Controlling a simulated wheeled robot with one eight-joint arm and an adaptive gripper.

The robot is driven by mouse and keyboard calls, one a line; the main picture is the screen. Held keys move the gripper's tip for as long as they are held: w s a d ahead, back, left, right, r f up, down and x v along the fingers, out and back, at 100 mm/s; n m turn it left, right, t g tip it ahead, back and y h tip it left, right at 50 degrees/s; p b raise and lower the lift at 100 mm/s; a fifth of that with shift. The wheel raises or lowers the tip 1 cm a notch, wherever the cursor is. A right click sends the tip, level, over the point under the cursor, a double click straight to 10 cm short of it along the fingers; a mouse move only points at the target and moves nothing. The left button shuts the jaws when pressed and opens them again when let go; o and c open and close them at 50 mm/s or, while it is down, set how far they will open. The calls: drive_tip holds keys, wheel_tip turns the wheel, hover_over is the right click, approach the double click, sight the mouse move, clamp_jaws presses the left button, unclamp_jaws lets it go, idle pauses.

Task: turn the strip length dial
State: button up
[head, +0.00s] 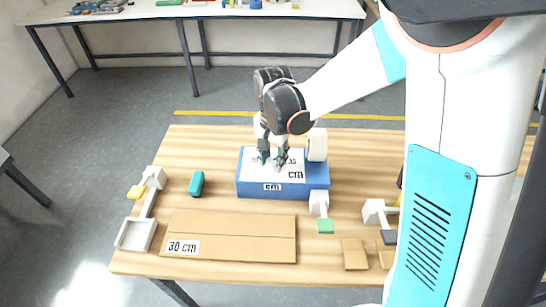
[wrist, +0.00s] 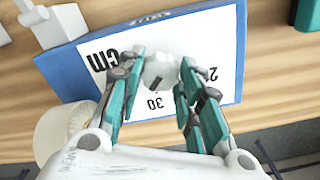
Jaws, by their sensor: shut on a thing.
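The strip length dial (wrist: 160,70) is a small pale knob with a dark mark, on the white face of a blue box (head: 255,189). Numbers, including a 30, are printed around it, and the dark mark points roughly toward the 30 in the wrist view. My gripper (head: 271,163) reaches down onto the box top.
A white roll (head: 317,145) stands at the box's right end. A green-tipped lever (head: 325,226) sits at its front right.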

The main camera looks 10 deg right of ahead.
sight(273, 161)
drive_tip(key=n, duration=1.2)
drive_tip(key=shift+n, duration=0.3)
idle(0.4)
drive_tip(key=o, duration=1.1)
drive_tip(key=shift+c, duration=0.2)
wheel_tip(273, 161, up, 12)
